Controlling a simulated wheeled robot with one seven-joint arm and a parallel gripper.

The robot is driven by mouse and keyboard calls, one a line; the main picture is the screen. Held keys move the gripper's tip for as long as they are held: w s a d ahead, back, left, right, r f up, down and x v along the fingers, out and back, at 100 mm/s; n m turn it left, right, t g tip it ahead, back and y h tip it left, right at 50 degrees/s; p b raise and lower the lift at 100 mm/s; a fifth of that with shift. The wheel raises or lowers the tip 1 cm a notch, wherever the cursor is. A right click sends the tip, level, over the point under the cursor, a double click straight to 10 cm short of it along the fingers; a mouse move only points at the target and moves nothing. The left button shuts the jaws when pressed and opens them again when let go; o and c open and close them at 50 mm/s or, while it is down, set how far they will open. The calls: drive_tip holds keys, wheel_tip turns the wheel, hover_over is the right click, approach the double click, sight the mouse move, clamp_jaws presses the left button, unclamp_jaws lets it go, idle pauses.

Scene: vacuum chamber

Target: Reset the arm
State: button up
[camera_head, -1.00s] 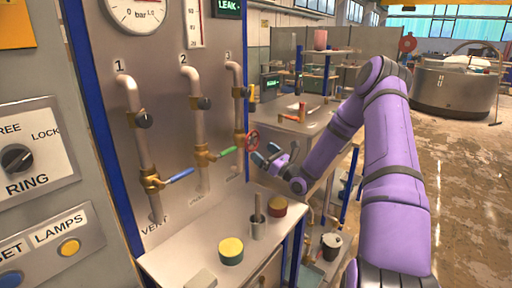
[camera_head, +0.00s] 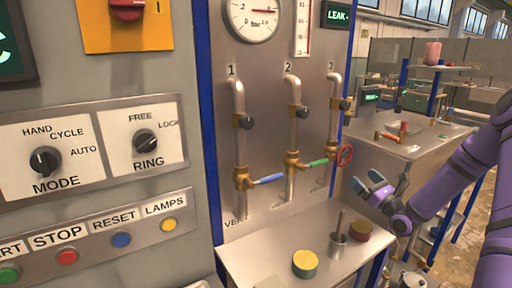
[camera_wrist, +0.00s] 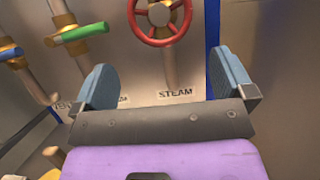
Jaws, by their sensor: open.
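My purple arm reaches in from the right in the head view. My gripper (camera_head: 372,192) is open and empty, with blue-grey fingers, in front of the valve panel's right edge. In the wrist view the two fingers (camera_wrist: 165,85) stand wide apart with nothing between them. The red handwheel (camera_head: 345,155) on pipe 3 is just up and left of the gripper in the head view, apart from it. In the wrist view the red handwheel (camera_wrist: 160,18) is beyond the fingers, above a STEAM label (camera_wrist: 175,94).
Pipes 1 and 2 carry a blue lever (camera_head: 268,179) and a green lever (camera_head: 319,162). Below, a steel shelf (camera_head: 255,262) holds a yellow-topped round block (camera_head: 305,264), a metal cup with a rod (camera_head: 338,247) and a red-topped block (camera_head: 359,231). A control panel (camera_head: 90,150) fills the left.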

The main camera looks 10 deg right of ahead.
drive_tip(key=s+a+r+n+g+y, duration=0.2)
drive_tip(key=s+a+r+n+g, duration=0.2)
drive_tip(key=a+r+n+g, duration=0.25)
drive_tip(key=s+a+r+n+g+y, duration=0.2)
drive_tip(key=s+a+r+n+g, duration=0.15)
drive_tip(key=a+n+g, duration=0.5)
drive_tip(key=s+a+r+n+g+y, duration=0.2)
drive_tip(key=s+a+r+n+g, duration=0.25)
drive_tip(key=a, duration=0.45)
drive_tip(key=s+a+r+n+g+h, duration=0.1)
drive_tip(key=s+a+r+n+h, duration=0.2)
drive_tip(key=s+n+h, duration=0.65)
drive_tip(key=s+d+r+n+t+h, duration=0.1)
drive_tip(key=s+d+r+t+h, duration=0.1)
drive_tip(key=s, duration=0.5)
drive_tip(key=s+d+r+n+t+h, duration=0.2)
drive_tip(key=s+d+r, duration=0.1)
drive_tip(key=s, duration=0.3)
drive_tip(key=shift+s+d+r+t, duration=0.15)
drive_tip(key=shift+s+r+t, duration=0.2)
drive_tip(key=shift+r, duration=0.25)
